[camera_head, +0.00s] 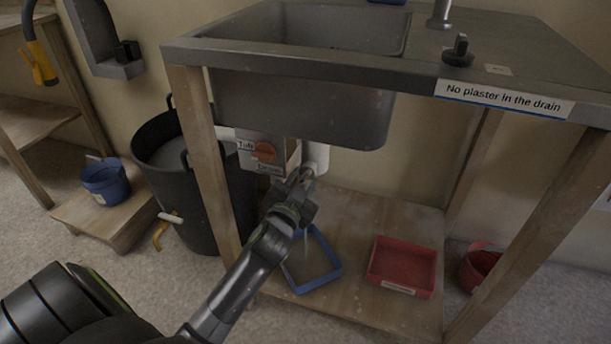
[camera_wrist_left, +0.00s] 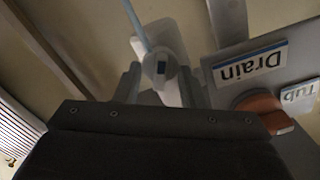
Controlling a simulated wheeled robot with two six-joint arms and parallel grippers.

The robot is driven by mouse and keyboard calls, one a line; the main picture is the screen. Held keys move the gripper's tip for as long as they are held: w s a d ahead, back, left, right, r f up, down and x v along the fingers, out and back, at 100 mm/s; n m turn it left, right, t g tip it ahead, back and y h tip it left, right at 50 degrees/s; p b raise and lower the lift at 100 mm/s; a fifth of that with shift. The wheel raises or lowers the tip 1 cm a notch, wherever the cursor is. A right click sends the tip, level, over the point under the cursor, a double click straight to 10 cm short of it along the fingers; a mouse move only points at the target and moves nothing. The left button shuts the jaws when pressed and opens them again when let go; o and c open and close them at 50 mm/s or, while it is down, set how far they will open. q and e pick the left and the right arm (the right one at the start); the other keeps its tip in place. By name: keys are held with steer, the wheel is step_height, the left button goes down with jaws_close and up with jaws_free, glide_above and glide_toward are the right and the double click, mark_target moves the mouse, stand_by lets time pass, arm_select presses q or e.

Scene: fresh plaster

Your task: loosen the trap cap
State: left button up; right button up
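The trap cap (camera_wrist_left: 160,67) is a pale round piece with a small dark square, at the bottom of the white trap (camera_head: 316,157) under the sink. My left gripper (camera_wrist_left: 160,88) has one finger on each side of the cap, seemingly pressed against it. In the head view my left gripper (camera_head: 303,180) covers the cap. A thin pale stream (camera_wrist_left: 135,25) runs from the cap. It falls toward the blue tray (camera_head: 318,288) on the lower shelf. My right gripper is out of view.
An orange selector knob (camera_head: 264,152) between "Tub" and "Drain" labels sits close left of the trap. The sink basin (camera_head: 300,108) hangs above. A red tray (camera_head: 402,267) shares the shelf. A black tub (camera_head: 200,190) stands left of the table leg.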

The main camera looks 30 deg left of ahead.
arm_select(q)
steer(key=p+v, duration=0.3)
steer(key=v, duration=0.9)
stand_by(0.6)
